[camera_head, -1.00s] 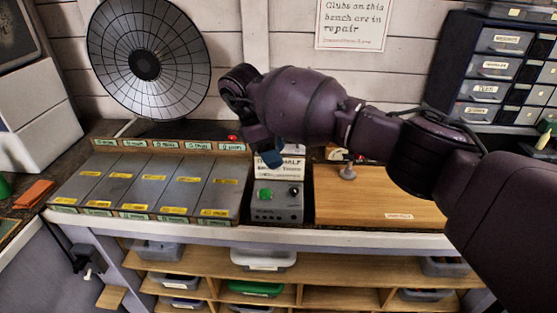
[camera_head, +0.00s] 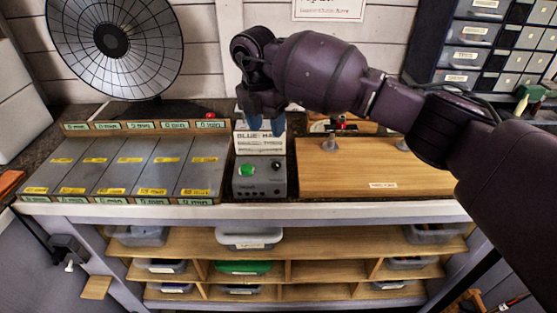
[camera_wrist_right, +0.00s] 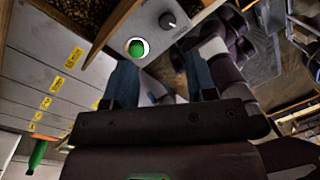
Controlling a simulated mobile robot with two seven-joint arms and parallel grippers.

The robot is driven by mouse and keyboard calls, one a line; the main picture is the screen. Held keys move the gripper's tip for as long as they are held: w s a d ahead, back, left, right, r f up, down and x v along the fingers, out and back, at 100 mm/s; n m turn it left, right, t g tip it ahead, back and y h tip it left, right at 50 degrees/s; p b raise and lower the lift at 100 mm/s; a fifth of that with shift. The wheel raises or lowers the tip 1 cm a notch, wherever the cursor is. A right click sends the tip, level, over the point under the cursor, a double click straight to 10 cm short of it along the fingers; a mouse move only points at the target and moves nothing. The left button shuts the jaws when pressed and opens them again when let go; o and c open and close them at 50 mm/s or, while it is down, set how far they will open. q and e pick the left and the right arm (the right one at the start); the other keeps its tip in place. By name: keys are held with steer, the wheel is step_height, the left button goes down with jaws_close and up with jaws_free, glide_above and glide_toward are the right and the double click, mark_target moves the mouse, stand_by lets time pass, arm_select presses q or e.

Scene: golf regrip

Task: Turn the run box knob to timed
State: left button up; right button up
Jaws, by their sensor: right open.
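The run box (camera_head: 259,182) is a small grey box on the bench, with a round green button (camera_head: 246,169) on its left. Its dark knob (camera_head: 276,167) is on the right of the top face. In the right wrist view the knob (camera_wrist_right: 168,20) has a pale pointer mark, and the green button (camera_wrist_right: 137,47) is beside it. My right gripper (camera_head: 266,127) has blue fingers, open and empty, above and behind the box in front of a white card. In the right wrist view the fingers (camera_wrist_right: 160,82) are spread apart, not touching the knob. My left gripper is not in view.
Grey lidded compartments with yellow labels (camera_head: 130,166) lie left of the box. A wooden board (camera_head: 375,180) with small metal posts lies right. A round grid dish (camera_head: 115,40) stands behind left. Drawers (camera_head: 470,60) stand at the back right.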

steer(key=d+n+y, duration=0.1)
steer(key=n, duration=0.3)
steer(key=n+y+b, duration=0.4)
steer(key=n+y, duration=0.1)
steer(key=n, duration=1.5)
glide_toward(276, 164)
steer(key=x, duration=0.7)
steer(key=shift+b, duration=0.4)
steer(key=shift+a+f, duration=0.25)
steer(key=shift+f, duration=0.4)
